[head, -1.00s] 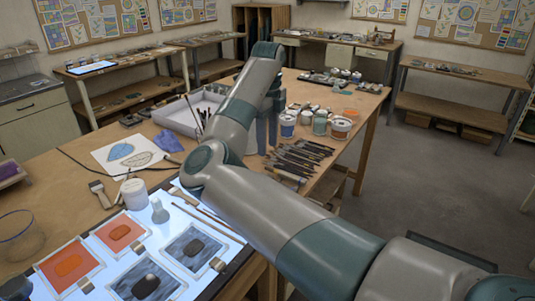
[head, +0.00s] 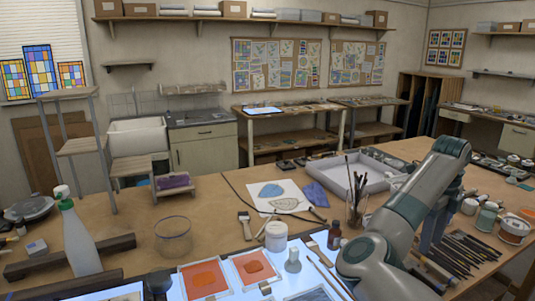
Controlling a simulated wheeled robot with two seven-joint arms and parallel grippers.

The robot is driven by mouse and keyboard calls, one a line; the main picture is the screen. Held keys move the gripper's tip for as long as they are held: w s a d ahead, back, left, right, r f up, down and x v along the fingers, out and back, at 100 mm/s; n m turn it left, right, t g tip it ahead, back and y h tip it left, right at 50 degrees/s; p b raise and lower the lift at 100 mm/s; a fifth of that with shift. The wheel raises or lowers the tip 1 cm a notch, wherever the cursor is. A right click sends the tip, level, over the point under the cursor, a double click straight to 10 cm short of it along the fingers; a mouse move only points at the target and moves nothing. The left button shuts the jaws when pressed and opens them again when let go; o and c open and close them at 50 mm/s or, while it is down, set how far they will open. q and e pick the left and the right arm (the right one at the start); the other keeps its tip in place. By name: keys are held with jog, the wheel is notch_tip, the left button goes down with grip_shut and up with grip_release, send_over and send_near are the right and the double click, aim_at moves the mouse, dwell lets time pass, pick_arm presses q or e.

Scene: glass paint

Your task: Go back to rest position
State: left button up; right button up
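My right arm comes in from the lower right and reaches over the workbench (head: 215,205). Its gripper (head: 432,232) points down beside the paint jars and the row of brushes, partly hidden behind my arm's own links. I cannot tell whether its fingers are open or shut, and I see nothing held in it. My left gripper is not in view.
A lit panel (head: 232,292) holds orange glass pieces (head: 203,280). Near it stand a white jar (head: 276,237), a brush cup (head: 355,210), a glass bowl (head: 173,237) and a spray bottle (head: 80,240). A white tray (head: 330,172) lies behind. Paint jars (head: 487,216) and brushes (head: 462,252) lie at right.

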jog(key=s+d+f+n+h, duration=0.2)
jog(key=s+d+f+n, duration=0.15)
jog(key=f, duration=0.35)
jog(key=s+d+f+n+h, duration=0.2)
jog(key=s+d+f, duration=0.1)
jog(key=s+f, duration=0.3)
jog(key=s+a+f+n+t+h, duration=0.2)
jog(key=s+f+n, duration=0.4)
jog(key=f+n, duration=0.3)
jog(key=s+a+f+n+t+y, duration=0.1)
jog(key=s+a+f+n+y, duration=0.2)
jog(key=s+a+f+n, duration=0.55)
jog(key=s+a+f+n+y, duration=0.35)
jog(key=s+a+n, duration=0.55)
jog(key=s+a, duration=0.9)
notch_tip(320, 180, down, 31)
jog(key=s+g+b, duration=0.1)
jog(key=s+b, duration=0.1)
jog(key=s+d+f+g+b, duration=0.1)
jog(key=s+d+f, duration=0.2)
jog(key=s+f, duration=1.4)
jog(key=shift+d+f, duration=0.15)
jog(key=shift+f, duration=0.1)
